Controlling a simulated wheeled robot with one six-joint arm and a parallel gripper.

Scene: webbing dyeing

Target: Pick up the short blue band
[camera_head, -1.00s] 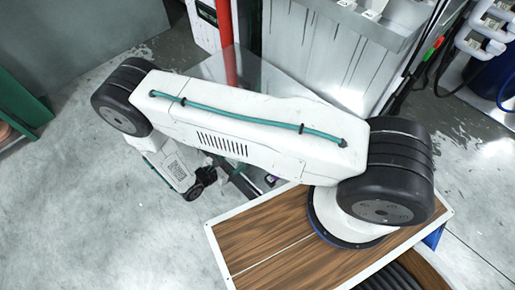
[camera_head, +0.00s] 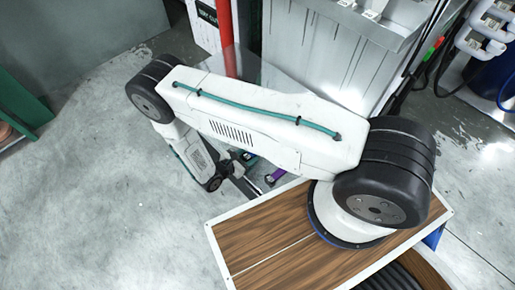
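I cannot make out a short blue band; my white arm covers much of the middle of the view. My gripper (camera_head: 243,186) shows only in part, as dark pieces beyond the black wrist joint below the arm. Its fingertips are not clear, so I cannot tell whether it is open or shut, or whether it holds anything. A small purple piece (camera_head: 275,177) shows just right of it, between the arm and the wooden deck.
A grey metal tank (camera_head: 325,50) with streaked walls stands behind the arm. A red post (camera_head: 224,40) is left of it. A green frame (camera_head: 22,105) stands at the far left. Dark blue drums and white rings are at the upper right. The grey floor at the left is clear.

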